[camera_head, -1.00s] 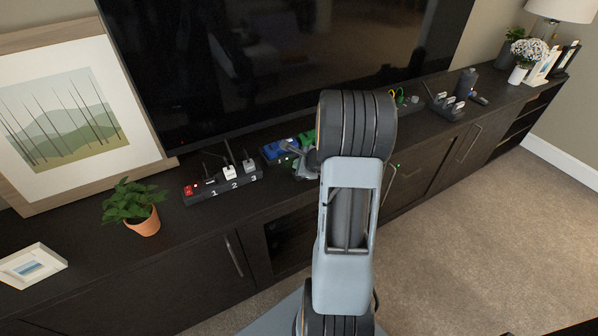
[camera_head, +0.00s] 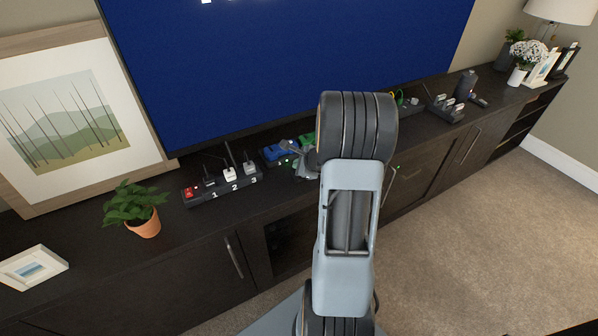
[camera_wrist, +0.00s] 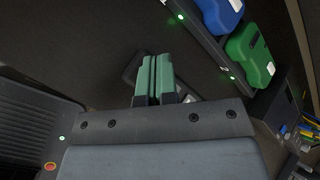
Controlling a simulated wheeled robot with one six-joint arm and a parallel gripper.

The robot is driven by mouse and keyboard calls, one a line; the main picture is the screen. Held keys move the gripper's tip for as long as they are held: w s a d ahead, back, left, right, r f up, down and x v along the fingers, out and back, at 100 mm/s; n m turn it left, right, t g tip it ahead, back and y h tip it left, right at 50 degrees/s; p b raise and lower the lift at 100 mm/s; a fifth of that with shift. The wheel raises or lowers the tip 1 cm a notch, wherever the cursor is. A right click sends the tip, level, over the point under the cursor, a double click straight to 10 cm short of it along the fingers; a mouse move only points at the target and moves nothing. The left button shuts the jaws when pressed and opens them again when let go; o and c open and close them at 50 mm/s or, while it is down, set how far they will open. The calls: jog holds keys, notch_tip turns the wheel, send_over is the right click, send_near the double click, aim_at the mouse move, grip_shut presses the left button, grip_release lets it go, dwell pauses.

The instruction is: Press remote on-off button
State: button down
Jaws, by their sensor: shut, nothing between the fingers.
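The television screen (camera_head: 290,70) is lit plain blue, with a bit of white lettering at its top edge. My gripper (camera_wrist: 155,72) shows green fingers pressed together with nothing between them. A dark, slim object (camera_wrist: 129,70), likely the remote, lies on the cabinet top behind the fingers. They hide much of it, including any button. I cannot tell whether the fingertips touch it. In the head view my gripper (camera_head: 306,166) is partly hidden by my arm, low over the cabinet, and the remote is not visible there.
The dark cabinet (camera_head: 185,235) holds a numbered switch block (camera_head: 222,188) and a potted plant (camera_head: 135,210) at left. Blue (camera_head: 281,150) and green (camera_head: 308,140) items sit behind my gripper. More devices (camera_head: 447,105) stand at right. Carpet (camera_head: 480,240) in front is clear.

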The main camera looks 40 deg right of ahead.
jog(key=shift+r, duration=0.15)
notch_tip(320, 180, up, 5)
jog(key=p, duration=0.4)
dwell(0.4)
dwell(0.7)
jog(key=shift+a, duration=0.1)
jog(key=s+a+r+n+g+y+p, duration=0.1)
jog(key=s+a+r+n+g+y, duration=0.2)
jog(key=a+n, duration=0.35)
jog(key=s+a+r+n+g+p, duration=0.1)
jog(key=s+a+r+n+g, duration=0.1)
jog(key=s+a+n, duration=0.4)
jog(key=s+a+r+n+h+p, duration=0.1)
jog(key=s+a+r+n+p, duration=0.2)
jog(key=r+n, duration=0.4)
jog(key=s+a+r+n+h+p, duration=0.2)
jog(key=s+a+r+n+p, duration=0.1)
jog(key=s+a+r+n, duration=0.2)
notch_tip(320, 180, up, 4)
jog(key=a+n, duration=0.2)
jog(key=shift+s+a+f+g+h+p, duration=0.25)
jog(key=shift+a+g+h+p, duration=0.05)
jog(key=shift+a, duration=0.05)
